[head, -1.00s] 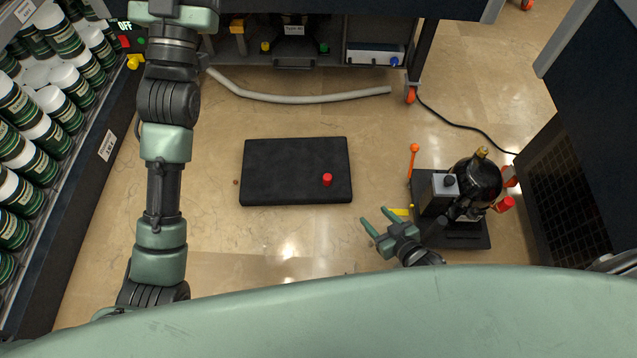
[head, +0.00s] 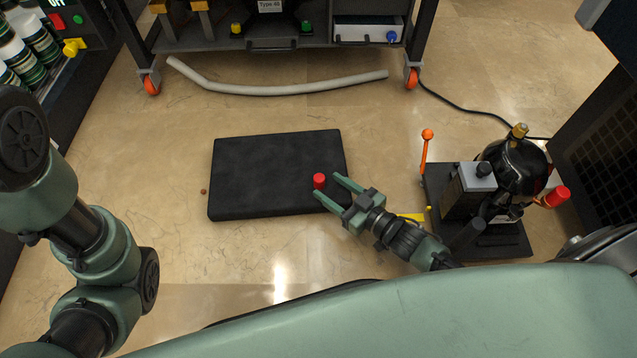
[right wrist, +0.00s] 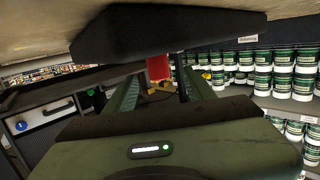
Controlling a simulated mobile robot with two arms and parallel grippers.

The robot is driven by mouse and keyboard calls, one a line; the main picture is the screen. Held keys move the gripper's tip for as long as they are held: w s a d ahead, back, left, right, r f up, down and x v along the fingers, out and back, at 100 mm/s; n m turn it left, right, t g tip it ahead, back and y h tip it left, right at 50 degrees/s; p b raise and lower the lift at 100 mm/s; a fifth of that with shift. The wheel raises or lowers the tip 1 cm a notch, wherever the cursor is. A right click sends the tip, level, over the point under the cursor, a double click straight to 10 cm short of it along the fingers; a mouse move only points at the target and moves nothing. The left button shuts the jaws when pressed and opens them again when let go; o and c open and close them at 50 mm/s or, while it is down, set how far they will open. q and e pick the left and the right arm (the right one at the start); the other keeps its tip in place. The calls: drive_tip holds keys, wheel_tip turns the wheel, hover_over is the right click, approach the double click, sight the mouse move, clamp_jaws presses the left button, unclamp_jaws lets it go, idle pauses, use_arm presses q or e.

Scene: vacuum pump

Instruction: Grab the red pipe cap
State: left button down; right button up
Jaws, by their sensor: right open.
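The red pipe cap (head: 319,181) stands upright near the right end of the black mat (head: 255,170). My right gripper (head: 327,185) is open, reaching in from the lower right. Its two fingertips lie at the mat's right part, one on each side of the cap or just short of it; the exact depth is hard to tell. In the right wrist view the picture is upside down: the cap (right wrist: 158,68) hangs from the mat (right wrist: 165,28), between the open fingers (right wrist: 158,90). My left arm shows at the left, but its gripper is out of view.
A vacuum pump (head: 510,165) with another red cap (head: 557,197) stands at the right. A grey hose (head: 290,88) lies on the floor beyond the mat, before a wheeled cart (head: 280,42). A rack of jars (head: 35,45) is at upper left. Floor left of the mat is mostly clear.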

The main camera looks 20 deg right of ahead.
sight(323, 183)
drive_tip(key=b+x, duration=0.3)
drive_tip(key=shift+w+a, duration=0.15)
drive_tip(key=shift+w, duration=0.15)
drive_tip(key=shift+w+a+b, duration=0.25)
drive_tip(key=shift+w+b, duration=0.1)
drive_tip(key=shift+w, duration=0.15)
drive_tip(key=shift+r, duration=0.1)
clamp_jaws()
